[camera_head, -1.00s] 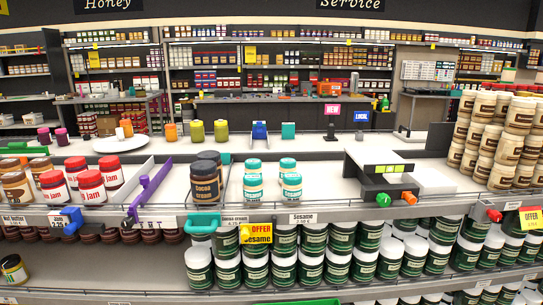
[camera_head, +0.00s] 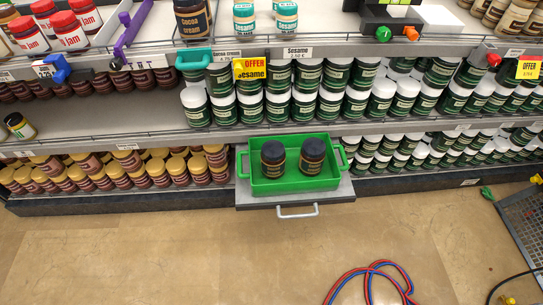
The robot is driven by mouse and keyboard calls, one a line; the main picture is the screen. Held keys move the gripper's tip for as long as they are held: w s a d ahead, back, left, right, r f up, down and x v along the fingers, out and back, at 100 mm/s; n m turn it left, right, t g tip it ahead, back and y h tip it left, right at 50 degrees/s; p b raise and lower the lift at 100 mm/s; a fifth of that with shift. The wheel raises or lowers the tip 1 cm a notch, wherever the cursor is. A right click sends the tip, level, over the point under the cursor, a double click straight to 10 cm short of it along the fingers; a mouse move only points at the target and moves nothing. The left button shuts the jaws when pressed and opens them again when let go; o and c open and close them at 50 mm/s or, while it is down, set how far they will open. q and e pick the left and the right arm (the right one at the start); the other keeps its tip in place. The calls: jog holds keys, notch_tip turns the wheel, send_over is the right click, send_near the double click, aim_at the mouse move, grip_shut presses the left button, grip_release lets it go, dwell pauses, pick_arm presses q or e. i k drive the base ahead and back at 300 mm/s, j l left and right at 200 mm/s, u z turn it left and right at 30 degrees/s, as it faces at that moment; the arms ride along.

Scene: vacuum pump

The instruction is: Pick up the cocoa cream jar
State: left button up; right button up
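A dark brown cocoa cream jar (camera_head: 194,20) stands upright on the upper shelf, cut off by the top edge of the head view. Its label reads "Cocoa cream". Two dark jars with black lids, a left one (camera_head: 273,158) and a right one (camera_head: 312,156), stand upright in a green tray (camera_head: 296,185) low down in the middle. Their labels are too small to read. Neither of my grippers is in view.
The tray sits on a grey pull-out platform with a handle (camera_head: 298,212). Sesame jars (camera_head: 286,16) and jam jars (camera_head: 67,29) stand on the upper shelf. Red and blue hoses (camera_head: 372,272) lie on the floor. A grey grated cart (camera_head: 527,222) is at right. Floor in front is mostly clear.

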aim_at(273, 154)
jog(key=l+z, duration=0.35)
jog(key=l, duration=1.4)
